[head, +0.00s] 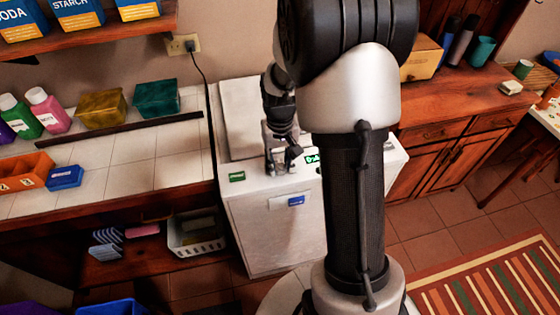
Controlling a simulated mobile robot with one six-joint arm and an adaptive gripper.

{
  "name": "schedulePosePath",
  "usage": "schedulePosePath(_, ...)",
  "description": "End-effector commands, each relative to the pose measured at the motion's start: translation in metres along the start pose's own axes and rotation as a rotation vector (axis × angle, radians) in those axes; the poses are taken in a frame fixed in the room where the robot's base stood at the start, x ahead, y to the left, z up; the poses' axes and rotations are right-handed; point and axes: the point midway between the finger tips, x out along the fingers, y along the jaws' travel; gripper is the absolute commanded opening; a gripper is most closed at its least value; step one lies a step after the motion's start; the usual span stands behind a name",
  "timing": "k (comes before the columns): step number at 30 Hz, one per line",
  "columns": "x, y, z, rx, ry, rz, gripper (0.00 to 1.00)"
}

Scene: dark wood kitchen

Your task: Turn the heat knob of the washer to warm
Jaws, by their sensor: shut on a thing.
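The washer (255,215) is a white box-shaped machine in the middle of the head view, with green-lit labels along its upper front edge. My gripper (281,168) points down at this edge, between a green label (237,177) on the left and a green display (312,159) on the right. Its fingers are shut on a small knob, which they mostly hide. I cannot read the knob's setting or see which way it points. My arm covers the right part of the washer.
A tiled counter (170,165) with bottles and boxes stands left of the washer. A black cord (203,80) runs from the wall socket (183,44) down beside it. A wooden cabinet (440,130) stands to the right. A striped rug (490,280) lies on the floor.

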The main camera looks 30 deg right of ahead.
Motion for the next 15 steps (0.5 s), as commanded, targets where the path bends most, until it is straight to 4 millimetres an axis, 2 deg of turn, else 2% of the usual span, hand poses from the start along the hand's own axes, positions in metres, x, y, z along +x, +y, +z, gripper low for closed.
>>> schedulePosePath(8,-0.0011,0.0,0.0,0.103,0.0,0.0,0.06)
schedulePosePath(15,-0.0017,0.0,0.0002,0.299,-0.001,0.0,0.06)
